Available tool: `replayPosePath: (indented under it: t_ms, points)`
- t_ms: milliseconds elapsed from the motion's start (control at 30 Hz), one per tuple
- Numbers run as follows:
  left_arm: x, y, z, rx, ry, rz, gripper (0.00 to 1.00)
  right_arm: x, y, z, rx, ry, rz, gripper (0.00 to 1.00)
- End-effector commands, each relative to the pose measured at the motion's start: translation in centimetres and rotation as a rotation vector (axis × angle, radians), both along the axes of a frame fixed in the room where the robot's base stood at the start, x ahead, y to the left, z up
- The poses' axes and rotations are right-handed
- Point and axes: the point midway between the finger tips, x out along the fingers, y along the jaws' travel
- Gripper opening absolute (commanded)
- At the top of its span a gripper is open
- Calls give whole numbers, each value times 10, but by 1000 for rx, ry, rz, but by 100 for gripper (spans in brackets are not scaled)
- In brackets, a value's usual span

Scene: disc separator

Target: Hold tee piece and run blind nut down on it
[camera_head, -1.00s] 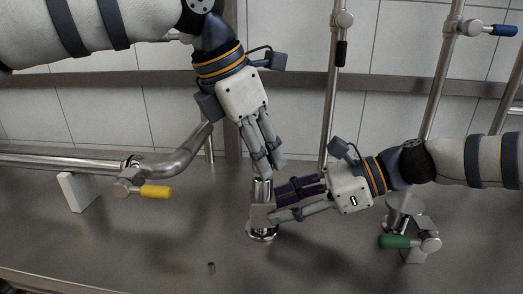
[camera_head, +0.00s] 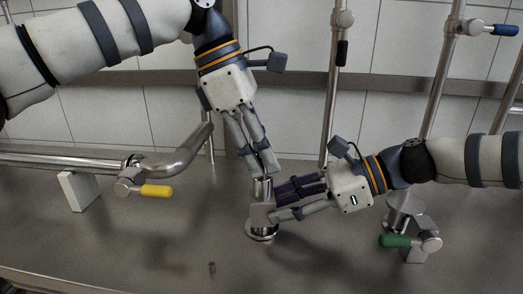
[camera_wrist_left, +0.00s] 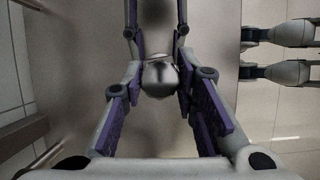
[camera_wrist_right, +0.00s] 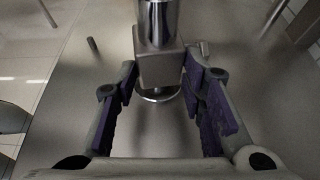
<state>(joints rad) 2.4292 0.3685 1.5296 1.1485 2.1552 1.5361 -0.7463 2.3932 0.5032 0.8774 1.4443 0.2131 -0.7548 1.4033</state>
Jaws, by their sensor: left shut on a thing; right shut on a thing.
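The tee piece (camera_head: 262,214) is a shiny metal block with an upright cylinder on top and a round flange below, standing on the steel bench. My right gripper (camera_head: 275,204) comes in from the right and is shut on its block; the right wrist view shows the block (camera_wrist_right: 158,66) between the fingertips. My left gripper (camera_head: 263,174) points down from above and is shut on the blind nut, a shiny rounded piece (camera_wrist_left: 160,78) between its fingers. The fingertips sit at the top of the tee's cylinder. Whether the nut's thread is engaged is hidden.
A small dark pin (camera_head: 212,268) stands on the bench (camera_head: 130,240) at the front. A bent pipe with a yellow-handled valve (camera_head: 156,191) is at left, and a green-handled valve (camera_head: 395,241) is at right. Upright pipes stand behind. The front bench is mostly clear.

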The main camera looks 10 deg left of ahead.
Motion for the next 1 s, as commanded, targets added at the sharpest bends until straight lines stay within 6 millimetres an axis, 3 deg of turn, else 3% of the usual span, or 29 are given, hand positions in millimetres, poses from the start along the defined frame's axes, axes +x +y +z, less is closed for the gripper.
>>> replayPosePath:
  t_ms: [100,367,567,833,1000]
  points:
    - [-1,-2,2,-6,1,-103,0,1,-1,-2,-3,2,-5,0]
    - [-1,-2,2,-6,-1,-134,0,1,-1,-2,-4,3,-6,0]
    - [0,-3,2,-7,4,-374,0,1,-2,-3,-5,3,-6,0]
    - [0,-2,3,-7,1,-401,0,1,-2,-4,-6,3,-7,0]
    - [0,-3,2,-7,4,-605,0,1,-2,-4,-7,3,-7,0]
